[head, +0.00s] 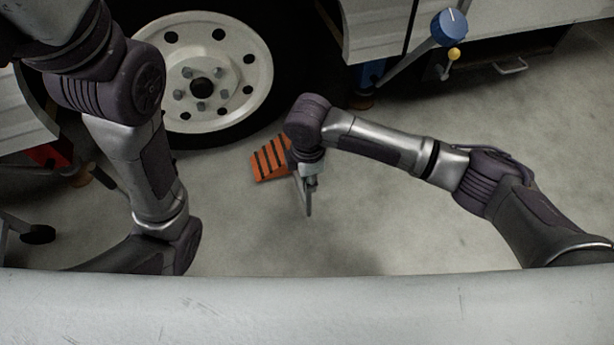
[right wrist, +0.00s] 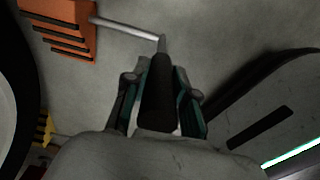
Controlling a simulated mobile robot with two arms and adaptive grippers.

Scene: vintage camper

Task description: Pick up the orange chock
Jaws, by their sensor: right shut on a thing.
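The orange chock (head: 270,160), a ribbed wedge with dark grooves, rests on the concrete floor just right of the wheel's lower edge. It also shows at the top left of the right wrist view (right wrist: 68,25), where a pale metal rod (right wrist: 125,27) runs from it to the tip of a dark grip (right wrist: 157,90). My right gripper (head: 307,195) is beside the chock, fingers pointing down, shut on that dark grip at the rod's end. In the right wrist view the grip sits between the two fingers (right wrist: 157,100). My left arm shows, but its gripper is out of view.
The camper's white wheel (head: 203,85) and dark tyre stand behind the chock. A blue knob (head: 449,27) on a lever and a small yellow knob (head: 454,54) are at the upper right. A yellow object (right wrist: 42,130) shows in the right wrist view. Floor toward me is clear.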

